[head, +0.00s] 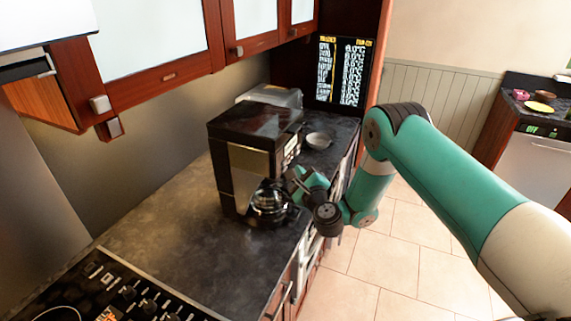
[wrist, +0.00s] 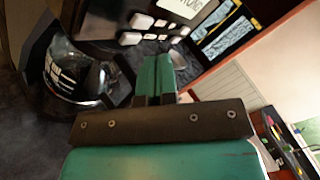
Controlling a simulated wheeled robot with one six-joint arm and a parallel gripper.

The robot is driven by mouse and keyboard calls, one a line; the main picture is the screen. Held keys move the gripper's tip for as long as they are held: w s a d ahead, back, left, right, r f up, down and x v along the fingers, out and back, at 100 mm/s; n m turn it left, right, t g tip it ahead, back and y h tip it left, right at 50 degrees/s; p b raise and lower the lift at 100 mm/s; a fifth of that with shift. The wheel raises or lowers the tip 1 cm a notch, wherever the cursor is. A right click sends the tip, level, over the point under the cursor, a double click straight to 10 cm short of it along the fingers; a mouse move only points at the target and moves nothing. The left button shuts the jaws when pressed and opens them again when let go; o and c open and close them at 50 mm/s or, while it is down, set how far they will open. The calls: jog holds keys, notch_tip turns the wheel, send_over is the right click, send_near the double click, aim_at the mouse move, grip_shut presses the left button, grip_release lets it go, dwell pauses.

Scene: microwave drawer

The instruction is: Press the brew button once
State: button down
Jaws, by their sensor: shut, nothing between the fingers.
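The coffee machine (head: 236,160) is a dark box with a metal front panel, standing on the counter. Its button panel (head: 291,150) faces right, toward my arm. In the wrist view several pale buttons (wrist: 141,21) show in rows above my fingertips; I cannot tell which one is the brew button. The glass pot (head: 269,202) sits at the machine's base and also shows at the left of the wrist view (wrist: 72,72). My gripper (wrist: 155,72) is shut and empty. Its green fingers point toward the panel, just below the buttons, seemingly apart from them.
A small bowl (head: 318,140) stands on the dark counter (head: 170,215) behind the machine. The stove (head: 105,290) is at the front left. Wall cabinets (head: 160,45) hang above. The tiled floor (head: 385,255) at right is clear.

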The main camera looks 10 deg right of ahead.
jog(key=shift+r, duration=0.15)
dwell(0.8)
jog(key=shift+s+a+r+p, duration=0.1)
jog(key=shift+a+r+p, duration=0.1)
jog(key=shift+r+p, duration=0.65)
jog(key=shift+f+b, duration=0.2)
jog(key=shift+b, duration=0.2)
jog(key=b, duration=0.2)
jog(key=shift+d+f+b, duration=0.2)
jog(key=shift+d+b, duration=0.2)
jog(key=s+d+r+b, duration=0.1)
jog(key=b, duration=0.4)
jog(key=s+d+r+b, duration=0.1)
jog(key=s+d+b, duration=0.1)
jog(key=b, duration=0.4)
